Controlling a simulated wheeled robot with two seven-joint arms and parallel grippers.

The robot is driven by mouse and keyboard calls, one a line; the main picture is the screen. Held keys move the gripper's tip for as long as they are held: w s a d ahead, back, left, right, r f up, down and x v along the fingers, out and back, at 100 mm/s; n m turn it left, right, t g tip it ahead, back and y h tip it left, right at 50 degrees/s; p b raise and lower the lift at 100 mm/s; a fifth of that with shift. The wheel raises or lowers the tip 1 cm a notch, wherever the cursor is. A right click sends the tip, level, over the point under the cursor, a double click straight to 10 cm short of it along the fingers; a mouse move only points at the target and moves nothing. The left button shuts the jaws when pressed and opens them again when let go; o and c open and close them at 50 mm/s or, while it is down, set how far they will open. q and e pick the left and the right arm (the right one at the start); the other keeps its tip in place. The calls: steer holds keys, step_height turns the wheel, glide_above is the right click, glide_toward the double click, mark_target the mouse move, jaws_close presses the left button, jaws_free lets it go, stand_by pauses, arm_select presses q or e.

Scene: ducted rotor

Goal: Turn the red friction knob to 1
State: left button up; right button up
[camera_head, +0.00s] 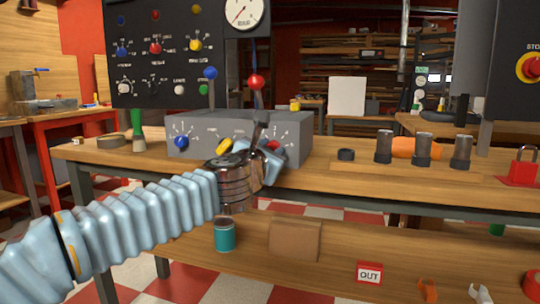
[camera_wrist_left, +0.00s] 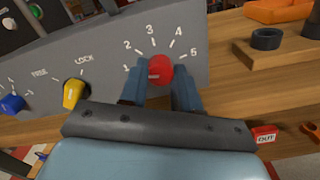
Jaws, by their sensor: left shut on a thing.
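The red friction knob (camera_wrist_left: 160,70) sits on the grey control box, inside an arc of white numbers from 1 to 5. A pale mark on the knob's face lies on its left side, toward the 1. My left gripper (camera_wrist_left: 160,86) is shut on the knob, one blue finger on each side. My right gripper is not in view.
A yellow knob (camera_wrist_left: 72,92) marked FREE and LOCK and a blue knob (camera_wrist_left: 12,103) are left of the red one. Levers with a blue ball (camera_head: 210,73) and a red ball (camera_head: 256,82) rise above the box. Dark cylinders (camera_head: 422,150) and a red padlock (camera_head: 523,172) stand to the right.

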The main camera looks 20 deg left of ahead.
arm_select(q)
steer(key=shift+f+n, duration=0.1)
steer(key=shift+n, duration=0.4)
steer(key=o, duration=1.1)
steer(key=shift+c, duration=0.2)
steer(key=s, duration=1.3)
steer(key=shift+s+a+p, duration=0.25)
steer(key=shift+s+p, duration=0.15)
steer(key=shift+p, duration=0.05)
